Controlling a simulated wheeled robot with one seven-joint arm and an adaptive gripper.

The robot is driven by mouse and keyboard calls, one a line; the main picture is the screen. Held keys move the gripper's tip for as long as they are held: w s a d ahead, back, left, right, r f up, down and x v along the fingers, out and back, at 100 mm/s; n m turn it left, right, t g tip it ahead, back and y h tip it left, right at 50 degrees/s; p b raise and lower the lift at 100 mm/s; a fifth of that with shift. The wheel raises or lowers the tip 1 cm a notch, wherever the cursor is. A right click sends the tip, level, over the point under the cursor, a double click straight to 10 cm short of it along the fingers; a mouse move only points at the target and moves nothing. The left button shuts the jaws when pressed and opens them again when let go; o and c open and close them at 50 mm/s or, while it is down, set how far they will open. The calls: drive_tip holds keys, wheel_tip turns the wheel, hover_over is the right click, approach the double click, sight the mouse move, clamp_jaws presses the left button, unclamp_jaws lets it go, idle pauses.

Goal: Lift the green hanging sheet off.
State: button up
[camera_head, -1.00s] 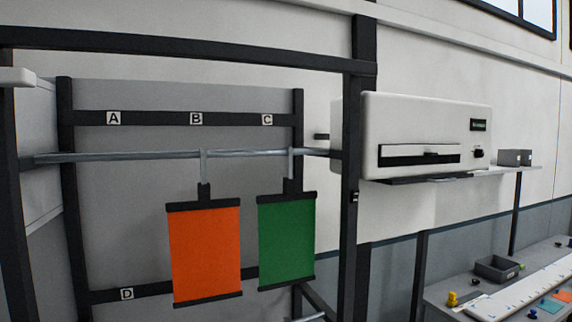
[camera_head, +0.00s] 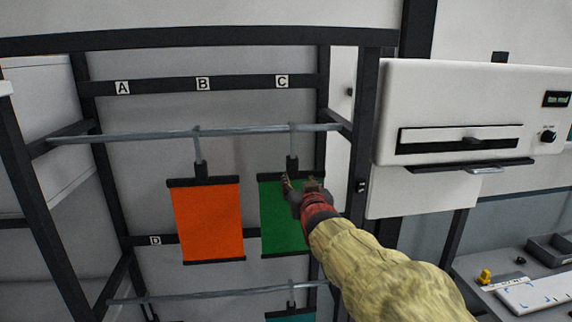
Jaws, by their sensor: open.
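The green sheet (camera_head: 280,222) hangs under label C from a hook (camera_head: 292,142) on the upper grey rail (camera_head: 240,131). It has dark bars along its top and bottom edges and a dark clip at its top. My gripper (camera_head: 300,184) is open in front of the sheet's upper right part, just below the clip. My gripper and arm hide the sheet's right side. I cannot tell whether the fingers touch the sheet or its top bar.
An orange sheet (camera_head: 208,222) hangs to the left under label B. A teal sheet (camera_head: 290,317) hangs on a lower rail (camera_head: 225,293). A dark rack post (camera_head: 366,130) and a white machine (camera_head: 468,105) stand to the right. The rail under A is empty.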

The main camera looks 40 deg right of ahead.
sight(293, 163)
drive_tip(key=r, duration=0.1)
drive_tip(key=a+r+t, duration=0.1)
drive_tip(key=r, duration=0.1)
drive_tip(key=shift+w+a+r, duration=0.1)
drive_tip(key=shift+a, duration=0.05)
drive_tip(key=shift+w+r, duration=0.1)
drive_tip(key=shift+w, duration=0.15)
drive_tip(key=shift+h, duration=0.3)
drive_tip(key=p+x, duration=0.2)
drive_tip(key=x, duration=0.5)
drive_tip(key=shift+w+d, duration=0.15)
drive_tip(key=shift+d, duration=0.15)
drive_tip(key=c, duration=0.3)
clamp_jaws()
drive_tip(key=shift+r, duration=0.1)
